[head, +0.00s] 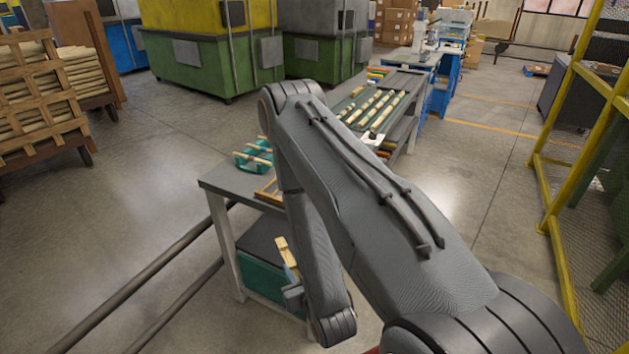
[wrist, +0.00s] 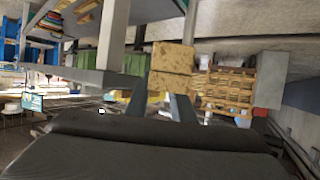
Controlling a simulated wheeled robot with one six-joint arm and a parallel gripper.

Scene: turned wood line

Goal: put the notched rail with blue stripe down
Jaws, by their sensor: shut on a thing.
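My gripper (head: 291,294) hangs low in front of the near grey table (head: 226,182), below its top, partly hidden by my arm in the head view. It is shut on a pale wooden rail (head: 282,248), which stands up tilted from the jaws with a bluish patch on its lower part. In the wrist view the rail's end (wrist: 172,58) shows as a tan speckled block with a dark line across it, between the two grey fingers (wrist: 160,108). The rest of the rail is hidden.
On the near table are a teal rack (head: 251,161) with pale rods and a wooden frame (head: 268,193). A teal bin (head: 262,276) sits under it. A longer bench (head: 402,82) with turned pieces stands beyond. A yellow fence (head: 548,190) is at right; floor at left is open.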

